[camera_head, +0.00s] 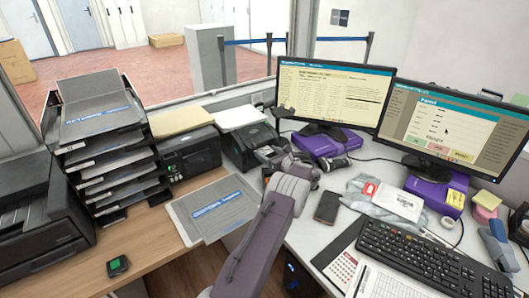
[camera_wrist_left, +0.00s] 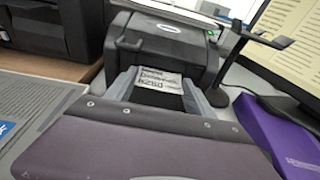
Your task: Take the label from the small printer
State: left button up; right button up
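The small printer (camera_head: 243,142) is a dark box near the back of the counter, left of the left monitor. It also shows in the wrist view (camera_wrist_left: 168,45). A white label (camera_wrist_left: 159,80) with black print sticks out of its front. My left gripper (camera_wrist_left: 160,92) is open, with its two grey fingers on either side of the label. I cannot tell whether they touch it. In the head view my left gripper (camera_head: 271,159) is at the printer's front and its wrist partly hides this area. My right gripper is not in view.
A purple box (camera_head: 318,144) stands close to the right of my gripper, under the left monitor (camera_head: 335,92). A dark stand (camera_wrist_left: 258,38) rises beside the printer. A larger printer (camera_head: 190,153) stands left. A grey folder (camera_head: 213,207) lies in front; a phone (camera_head: 327,207) lies right.

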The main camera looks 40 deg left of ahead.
pick_arm(q)
jog(key=c, duration=0.6)
jog(key=shift+c, duration=0.2)
jog(key=shift+r, duration=0.45)
jog(key=shift+d+r, duration=0.2)
jog(key=shift+r, duration=0.1)
jog(key=f+p+v, duration=0.1)
jog(key=f+v, duration=0.2)
jog(key=v, duration=1.4)
jog(key=shift+s+d+f, duration=0.15)
jog(key=shift+s+d, duration=0.05)
jog(key=shift+d, duration=0.25)
